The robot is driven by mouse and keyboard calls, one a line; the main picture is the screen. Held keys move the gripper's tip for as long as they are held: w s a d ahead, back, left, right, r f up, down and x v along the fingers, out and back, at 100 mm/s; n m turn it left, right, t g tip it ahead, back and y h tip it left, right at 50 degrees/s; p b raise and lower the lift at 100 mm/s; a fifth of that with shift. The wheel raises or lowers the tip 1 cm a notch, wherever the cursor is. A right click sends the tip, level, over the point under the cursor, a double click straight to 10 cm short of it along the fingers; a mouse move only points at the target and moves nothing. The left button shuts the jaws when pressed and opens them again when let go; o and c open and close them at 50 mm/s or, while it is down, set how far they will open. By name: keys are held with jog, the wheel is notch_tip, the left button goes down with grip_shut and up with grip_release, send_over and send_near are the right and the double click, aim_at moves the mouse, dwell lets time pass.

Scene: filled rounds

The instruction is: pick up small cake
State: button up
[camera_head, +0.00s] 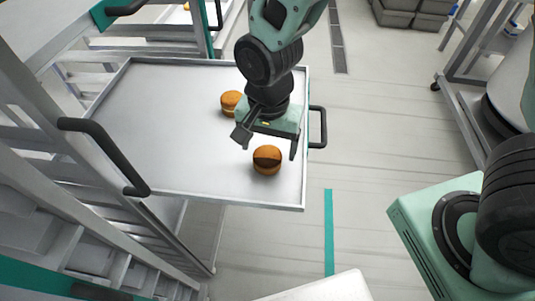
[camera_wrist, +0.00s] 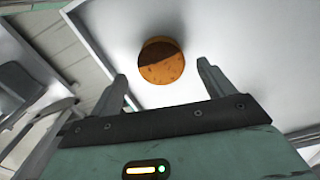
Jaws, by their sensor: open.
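Two small round cakes are on a metal tray (camera_head: 150,120). The nearer cake (camera_head: 267,160) is orange-brown, with a dark patch on its top, and sits near the tray's front right. The other cake (camera_head: 231,103) is further back, partly behind my gripper. My gripper (camera_head: 268,147) is open above the tray, just behind and above the nearer cake, with nothing between its fingers. In the wrist view, a cake (camera_wrist: 160,61), half dark and half orange, lies beyond and between the open fingertips (camera_wrist: 165,80), not touching them.
The tray has a raised rim and a black handle (camera_head: 318,127) on its right. A rack with another black handle (camera_head: 105,155) stands at the left. The tray's left part is bare. Open floor (camera_head: 390,130) lies to the right.

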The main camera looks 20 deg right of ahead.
aim_at(267, 155)
jog(key=shift+s+a+f, duration=0.1)
jog(key=shift+a+f, duration=0.05)
jog(key=shift+f, duration=1.65)
jog(key=c, duration=0.8)
jog(key=shift+r, duration=0.15)
